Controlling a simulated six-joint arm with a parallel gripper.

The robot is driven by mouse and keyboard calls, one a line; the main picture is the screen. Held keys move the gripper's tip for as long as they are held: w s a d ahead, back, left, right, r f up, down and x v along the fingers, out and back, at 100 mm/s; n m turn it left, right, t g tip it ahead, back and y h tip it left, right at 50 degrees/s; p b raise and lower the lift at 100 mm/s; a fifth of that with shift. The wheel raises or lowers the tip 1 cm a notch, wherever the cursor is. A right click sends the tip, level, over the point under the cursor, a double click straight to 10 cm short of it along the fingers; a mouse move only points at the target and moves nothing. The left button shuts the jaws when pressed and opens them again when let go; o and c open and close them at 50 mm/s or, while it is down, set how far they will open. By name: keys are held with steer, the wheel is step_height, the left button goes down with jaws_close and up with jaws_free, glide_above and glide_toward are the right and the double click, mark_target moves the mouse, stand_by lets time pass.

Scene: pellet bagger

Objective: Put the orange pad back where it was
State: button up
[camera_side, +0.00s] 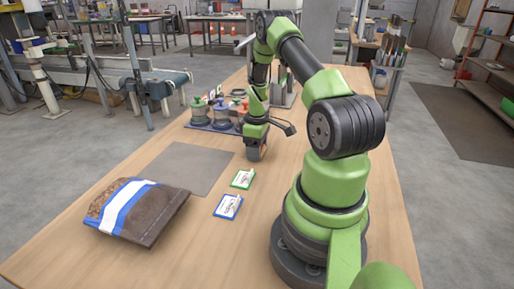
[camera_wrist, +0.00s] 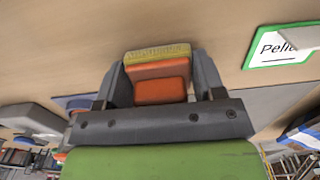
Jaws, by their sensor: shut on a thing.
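My gripper (camera_side: 255,156) is low over the wooden table, between the tray of holders and the green-edged card. In the wrist view my gripper (camera_wrist: 160,80) is shut on an orange block with a yellowish, lettered-looking far end, which I take to be the orange pad (camera_wrist: 161,90). Its sides are between the two dark fingers. In the side view the pad is not clearly visible, and I cannot tell whether it touches the table. A blue-grey tray (camera_side: 196,125) stands behind, with green and blue knobbed pieces and an orange piece (camera_side: 237,102), partly hidden by my arm.
A green-edged card (camera_side: 243,179) and a blue-edged card (camera_side: 228,207) lie on the table (camera_side: 180,245). A grey mat (camera_side: 180,168) lies left of them. A brown bag with blue and white bands (camera_side: 135,211) lies at the front left. The table between gripper and cards is clear.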

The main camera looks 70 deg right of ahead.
steer(key=o, duration=1)
steer(key=shift+f, duration=0.15)
steer(key=shift+o, duration=0.2)
step_height(320, 180, up, 12)
steer(key=shift+f, duration=0.15)
steer(key=w+a+r+m+t+h, duration=0.1)
steer(key=w+a+r+m+t, duration=0.2)
steer(key=a+r, duration=1.1)
steer(key=s+a+r+t+y, duration=0.1)
steer(key=s+a, duration=0.3)
steer(key=a, duration=0.4)
steer(key=s+a+r+m+t+y, duration=0.1)
steer(key=s+a+r+t+y, duration=0.1)
steer(key=a, duration=0.6)
steer(key=s+r+t, duration=0.1)
steer(key=s+r, duration=0.1)
steer(key=s, duration=0.1)
steer(key=shift+a+r, duration=0.35)
steer(key=shift+a, duration=0.05)
